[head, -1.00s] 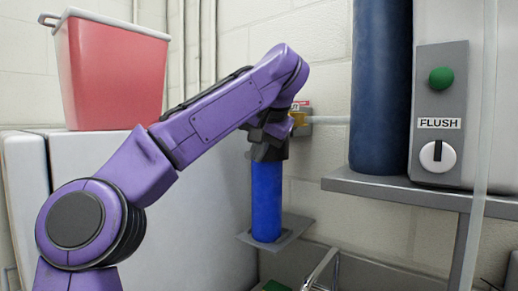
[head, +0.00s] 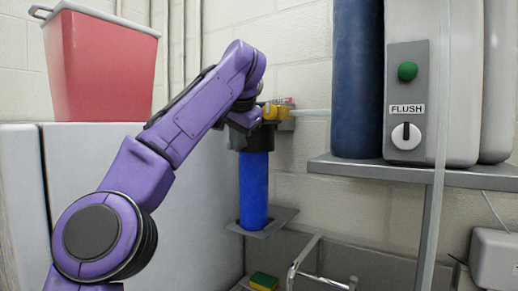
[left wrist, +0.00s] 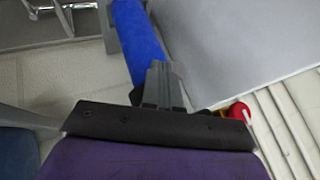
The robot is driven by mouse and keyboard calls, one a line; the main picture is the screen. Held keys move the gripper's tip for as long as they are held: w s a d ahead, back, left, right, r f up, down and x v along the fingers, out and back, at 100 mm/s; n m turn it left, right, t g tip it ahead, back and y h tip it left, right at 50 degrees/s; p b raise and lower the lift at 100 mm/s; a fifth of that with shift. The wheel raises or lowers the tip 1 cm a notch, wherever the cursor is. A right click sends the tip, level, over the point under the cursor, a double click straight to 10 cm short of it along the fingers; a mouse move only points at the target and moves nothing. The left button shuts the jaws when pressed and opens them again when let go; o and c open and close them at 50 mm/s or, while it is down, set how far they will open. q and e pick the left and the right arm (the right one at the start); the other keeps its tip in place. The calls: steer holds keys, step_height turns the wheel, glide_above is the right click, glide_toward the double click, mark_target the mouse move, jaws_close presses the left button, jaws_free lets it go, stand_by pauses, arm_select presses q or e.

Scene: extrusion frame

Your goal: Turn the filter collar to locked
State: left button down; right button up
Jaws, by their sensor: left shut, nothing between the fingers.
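The blue filter canister (head: 254,185) hangs upright above a small grey shelf, and a black collar (head: 259,138) sits at its top. A yellow fitting (head: 274,112) is just above the collar. My left gripper (head: 236,138) is at the left side of the collar, partly hidden by my purple arm. I cannot tell whether it touches the collar. In the left wrist view its fingers (left wrist: 160,82) are shut with nothing between them, beside the blue canister (left wrist: 138,40). The collar's lock mark cannot be made out. My right gripper is not in view.
A dark blue tank (head: 357,80) and a panel with a green button and FLUSH knob (head: 407,135) stand on a grey shelf (head: 400,172) at right. A red bin (head: 102,65) rests on a white cabinet at left. A sink with faucet (head: 305,265) is below.

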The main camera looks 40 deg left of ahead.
arm_select(q)
steer(key=shift+s+a+m, duration=0.35)
steer(key=shift+a+m, duration=0.05)
steer(key=shift+a, duration=0.4)
steer(key=s+d+r+p, duration=0.1)
steer(key=s+d+r, duration=0.4)
steer(key=d, duration=0.3)
steer(key=shift+d+r, duration=0.15)
steer(key=shift+r, duration=0.75)
steer(key=shift+w, duration=0.1)
